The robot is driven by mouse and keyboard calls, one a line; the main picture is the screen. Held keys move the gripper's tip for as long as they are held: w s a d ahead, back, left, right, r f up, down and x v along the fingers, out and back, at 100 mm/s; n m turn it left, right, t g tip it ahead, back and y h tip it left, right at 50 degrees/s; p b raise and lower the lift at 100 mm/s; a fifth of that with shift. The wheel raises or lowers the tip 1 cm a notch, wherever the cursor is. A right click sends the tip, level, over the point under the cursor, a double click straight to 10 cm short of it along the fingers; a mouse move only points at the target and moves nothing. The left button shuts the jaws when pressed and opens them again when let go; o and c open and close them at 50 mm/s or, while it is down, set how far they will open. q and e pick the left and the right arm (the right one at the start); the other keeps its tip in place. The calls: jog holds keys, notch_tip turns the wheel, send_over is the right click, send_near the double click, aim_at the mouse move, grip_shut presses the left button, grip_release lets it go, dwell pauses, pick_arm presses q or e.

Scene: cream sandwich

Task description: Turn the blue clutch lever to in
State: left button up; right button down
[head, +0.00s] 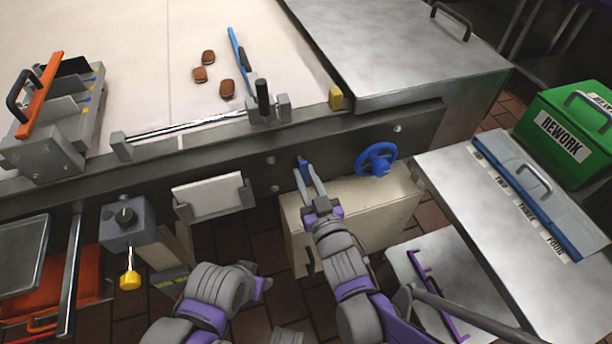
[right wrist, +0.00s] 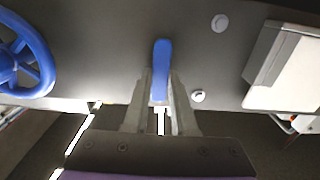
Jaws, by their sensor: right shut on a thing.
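The blue clutch lever (head: 303,166) sticks out from the dark front panel of the machine, left of the blue handwheel. In the right wrist view the lever (right wrist: 161,62) stands nearly upright in the picture, its lower part between my finger pads. My right gripper (head: 307,178) is shut on the lever, one finger on each side; it also shows in the right wrist view (right wrist: 160,104). The fingers hide the lever's lower part. My left arm is low in the head view, its gripper (head: 262,284) partly visible by the floor area; its jaws are unclear.
The blue handwheel (head: 376,160) sits right of the lever, above a beige box (head: 390,204). A white plate in a holder (head: 208,197) is to the left. A steel table (head: 480,215) stands at the right with a green REWORK box (head: 572,128).

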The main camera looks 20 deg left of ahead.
jog(key=shift+n, duration=0.3)
dwell(0.6)
jog(key=n, duration=0.3)
jog(key=shift+w+d+r, duration=0.1)
jog(key=shift+w+d, duration=0.1)
jog(key=shift+d, duration=0.1)
jog(key=n, duration=0.2)
jog(key=n+p, duration=0.1)
jog(key=n, duration=0.2)
jog(key=d+r+n+p, duration=0.1)
jog(key=n, duration=0.2)
jog(key=shift+w, duration=0.35)
jog(key=shift+n, duration=0.3)
jog(key=c, duration=0.7)
grip_release()
jog(key=shift+d, duration=0.1)
